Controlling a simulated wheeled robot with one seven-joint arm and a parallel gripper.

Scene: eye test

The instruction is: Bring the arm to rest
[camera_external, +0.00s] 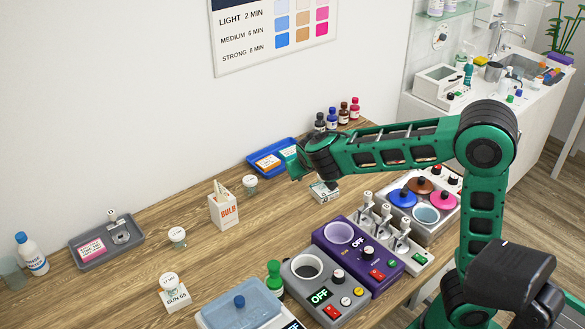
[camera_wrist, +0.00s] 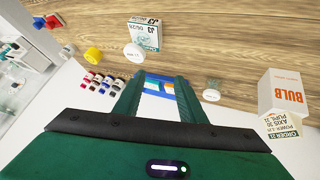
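My arm (camera_external: 400,147) reaches left across the wooden table from its column at the right. My gripper (camera_external: 296,166) is at its end, above the back part of the table, near the blue tray (camera_external: 254,159). In the wrist view my gripper (camera_wrist: 160,80) has its two green fingers apart, with nothing visibly held. The blue tray (camera_wrist: 157,84) shows in the gap between them, apparently beyond the fingertips. The exact height of the gripper over the table cannot be told.
A white BULB box (camera_external: 223,210), a small box (camera_external: 323,191) and several small bottles (camera_external: 344,113) stand near the gripper. A grey device (camera_external: 308,280), a purple device (camera_external: 347,240) and a device with coloured lids (camera_external: 433,217) line the front. Bare wood (camera_external: 210,260) lies left of them.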

